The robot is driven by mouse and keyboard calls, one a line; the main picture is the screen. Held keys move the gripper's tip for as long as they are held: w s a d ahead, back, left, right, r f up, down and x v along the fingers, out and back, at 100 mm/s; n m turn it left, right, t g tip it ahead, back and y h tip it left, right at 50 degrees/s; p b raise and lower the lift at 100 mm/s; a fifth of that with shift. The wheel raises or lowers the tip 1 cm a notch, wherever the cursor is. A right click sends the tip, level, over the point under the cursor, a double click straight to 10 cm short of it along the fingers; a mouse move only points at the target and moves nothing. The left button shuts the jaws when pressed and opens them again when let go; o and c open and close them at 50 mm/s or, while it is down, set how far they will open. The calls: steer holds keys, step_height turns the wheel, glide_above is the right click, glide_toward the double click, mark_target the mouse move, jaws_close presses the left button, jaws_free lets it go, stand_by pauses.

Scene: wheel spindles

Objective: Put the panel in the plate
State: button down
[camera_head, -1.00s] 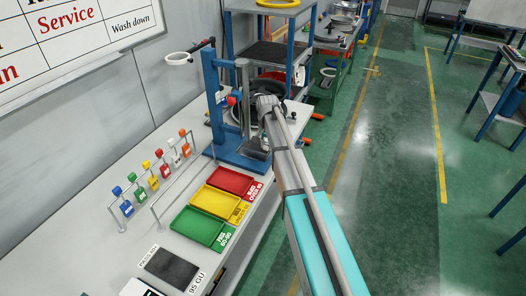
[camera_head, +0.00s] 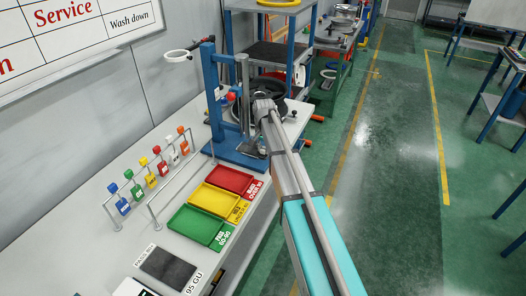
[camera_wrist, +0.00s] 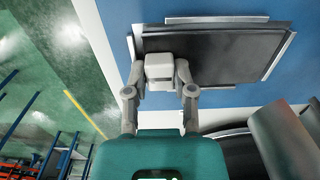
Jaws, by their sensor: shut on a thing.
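In the wrist view a dark, flat rectangular panel (camera_wrist: 215,58) lies in front of my gripper (camera_wrist: 160,80). My gripper is shut on a small light-grey block at the panel's near edge, which seems to be part of the panel. Light-grey edge strips of what looks like the plate (camera_wrist: 218,19) run along the panel's far and side edges, on a blue surface. I cannot tell whether the panel rests inside these strips or is just above them. In the head view my arm reaches to the blue press stand (camera_head: 232,152), and its own wrist hides most of the panel.
Red (camera_head: 233,180), yellow (camera_head: 214,200) and green (camera_head: 197,226) trays lie on the bench left of my arm. A rack of coloured padlocks (camera_head: 150,172) stands behind them.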

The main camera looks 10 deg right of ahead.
steer(key=shift+f, duration=0.15)
steer(key=shift+c, duration=2.2)
jaws_free()
steer(key=shift+r, duration=0.25)
step_height(320, 180, up, 12)
steer(key=p, duration=1.2)
steer(key=shift+f, duration=0.1)
steer(key=s+n, duration=0.7)
steer(key=s, duration=2.2)
steer(key=shift+a, duration=0.1)
